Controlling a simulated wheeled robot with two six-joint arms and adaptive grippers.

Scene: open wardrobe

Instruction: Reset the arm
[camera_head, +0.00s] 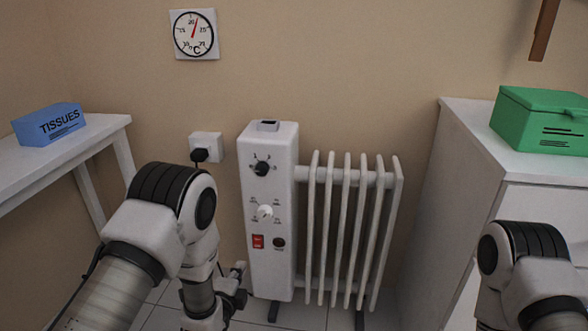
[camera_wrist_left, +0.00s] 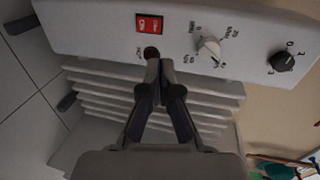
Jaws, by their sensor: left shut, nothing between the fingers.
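My left arm comes in from the left in the head view and hangs down in front of a white oil radiator (camera_head: 266,225). My left gripper (camera_head: 240,270) is low, beside the radiator's control panel, and partly hidden by the arm. In the left wrist view the left gripper (camera_wrist_left: 158,65) is shut and empty, its tips close to the dark round button below the red switch (camera_wrist_left: 149,23); I cannot tell if they touch. A white knob (camera_wrist_left: 209,47) and a black knob (camera_wrist_left: 283,62) also show on the panel. My right arm shows at the lower right; its gripper is out of view.
A wall socket (camera_head: 206,147) with a black plug is left of the radiator. A white table (camera_head: 100,128) with a blue tissue box (camera_head: 49,124) stands at left. A white cabinet (camera_head: 455,130) with a green box (camera_head: 541,120) stands at right. A thermometer (camera_head: 194,34) hangs above.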

